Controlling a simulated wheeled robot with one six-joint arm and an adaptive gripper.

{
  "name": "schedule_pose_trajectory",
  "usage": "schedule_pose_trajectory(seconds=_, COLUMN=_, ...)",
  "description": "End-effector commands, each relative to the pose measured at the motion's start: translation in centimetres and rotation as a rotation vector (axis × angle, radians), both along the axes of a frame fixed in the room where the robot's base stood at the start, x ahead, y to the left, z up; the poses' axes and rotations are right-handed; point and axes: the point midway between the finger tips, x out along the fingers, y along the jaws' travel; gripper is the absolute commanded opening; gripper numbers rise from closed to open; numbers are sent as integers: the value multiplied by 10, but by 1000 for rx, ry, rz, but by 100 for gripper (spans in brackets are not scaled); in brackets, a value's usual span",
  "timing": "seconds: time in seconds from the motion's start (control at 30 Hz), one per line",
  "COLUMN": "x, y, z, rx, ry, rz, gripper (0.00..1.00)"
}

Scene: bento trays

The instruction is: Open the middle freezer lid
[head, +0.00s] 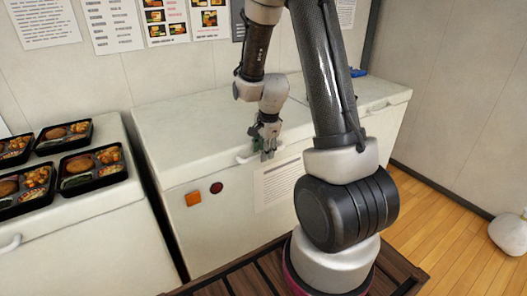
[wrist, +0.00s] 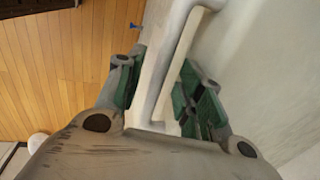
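The middle freezer (head: 195,125) is a white chest with a flat lid, which lies shut in the head view. Its pale handle (head: 246,158) is at the lid's front edge, partly hidden by my gripper. My gripper (head: 266,144) is at the handle, pointing down. In the wrist view, my gripper (wrist: 163,103) is open, with a green-padded finger on each side of the pale handle bar (wrist: 168,55). The bar runs between the fingers, and gaps show beside it. I cannot tell whether either finger touches it.
A left freezer (head: 85,225) bears several black bento trays (head: 92,168). Another freezer lid with a handle (head: 378,106) is to the right. An orange square (head: 193,199) and a dark red round mark (head: 216,188) are on the middle front.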

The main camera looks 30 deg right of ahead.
Motion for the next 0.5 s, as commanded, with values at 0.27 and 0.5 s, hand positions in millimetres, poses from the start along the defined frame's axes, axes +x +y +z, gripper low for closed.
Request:
schedule_pose_trajectory(seconds=0.27, x=1, y=0, z=-5, rx=0, ry=-1, rz=1, gripper=37)
schedule_pose_trajectory(seconds=0.5, x=1, y=0, z=-5, rx=0, ry=-1, rz=1, gripper=4)
